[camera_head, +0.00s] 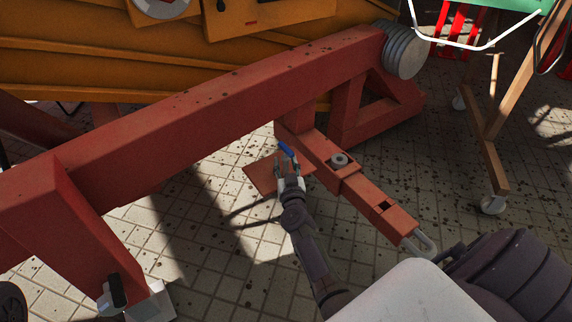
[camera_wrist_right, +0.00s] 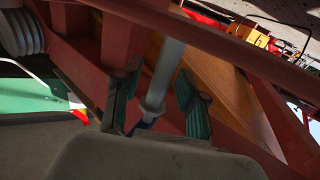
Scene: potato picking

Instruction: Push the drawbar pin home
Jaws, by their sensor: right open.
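The red drawbar (camera_head: 378,198) runs out from the frame toward the lower right, with a grey eye at its end. A round grey piece with a dark centre (camera_head: 340,160) sits on its top; I cannot tell whether it is a socket or the pin's head. My right gripper (camera_head: 288,169) is open, left of the drawbar, by a blue handle (camera_head: 287,149). In the right wrist view, a grey rod with a collar (camera_wrist_right: 163,75) shows between its green-padded fingers (camera_wrist_right: 158,102). Blue shows below the collar, partly hidden by the palm. My left gripper is out of view.
A large red beam (camera_head: 190,110) crosses above the drawbar, with the orange machine (camera_head: 110,60) behind. A flat red plate (camera_head: 262,178) is beside my right gripper. A wheeled wooden stand (camera_head: 490,150) is at the right. Tiled floor (camera_head: 220,265) is open at the lower left.

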